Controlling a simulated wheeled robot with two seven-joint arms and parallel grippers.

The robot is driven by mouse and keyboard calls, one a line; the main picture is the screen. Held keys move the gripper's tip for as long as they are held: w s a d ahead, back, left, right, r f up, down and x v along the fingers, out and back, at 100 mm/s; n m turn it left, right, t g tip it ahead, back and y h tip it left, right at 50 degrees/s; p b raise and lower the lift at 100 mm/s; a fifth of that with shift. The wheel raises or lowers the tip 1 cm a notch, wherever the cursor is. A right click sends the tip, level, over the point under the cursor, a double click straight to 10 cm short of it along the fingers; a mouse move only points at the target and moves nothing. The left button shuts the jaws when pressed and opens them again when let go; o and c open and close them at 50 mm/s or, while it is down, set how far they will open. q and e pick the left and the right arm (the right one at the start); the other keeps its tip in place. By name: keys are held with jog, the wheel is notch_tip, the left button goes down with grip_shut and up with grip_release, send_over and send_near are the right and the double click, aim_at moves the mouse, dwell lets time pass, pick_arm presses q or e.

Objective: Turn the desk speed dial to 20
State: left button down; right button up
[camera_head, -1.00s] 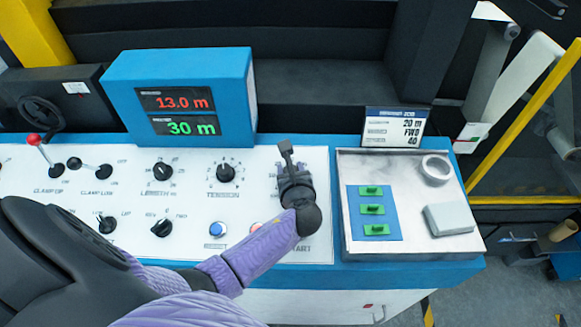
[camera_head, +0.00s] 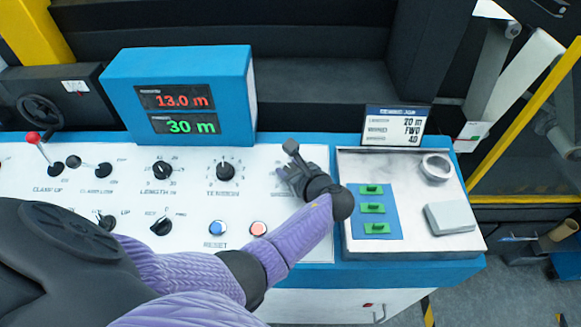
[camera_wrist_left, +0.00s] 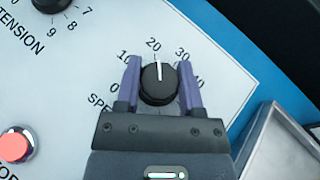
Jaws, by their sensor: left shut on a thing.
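The speed dial (camera_wrist_left: 159,84) is a black round knob with a white pointer line, on the white panel in the left wrist view. Its line points up, at about the 20 mark. Labels 0, 10, 20, 30 and 40 show around it. My left gripper (camera_wrist_left: 159,64) is shut on the dial, one purple finger on each side. In the head view my left gripper (camera_head: 291,180) is over the right part of the panel and hides the dial. My right gripper is in neither view.
The tension dial (camera_head: 226,172) and length dial (camera_head: 162,171) stand to the left. A blue button (camera_head: 217,228) and a red button (camera_head: 258,229) sit below. A tray (camera_head: 408,243) with green blocks is at the right. The job card (camera_head: 395,126) reads 20 m, FWD, 40.

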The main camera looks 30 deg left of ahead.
pick_arm(q)
jog(key=shift+f, duration=0.15)
jog(key=shift+c, duration=1.1)
grip_release()
jog(key=shift+d+r, duration=0.2)
jog(key=shift+r, duration=0.05)
jog(key=p+v, duration=0.6)
jog(key=v, duration=0.3)
jog(key=shift+s+d, duration=0.15)
jog(key=shift+d, duration=0.1)
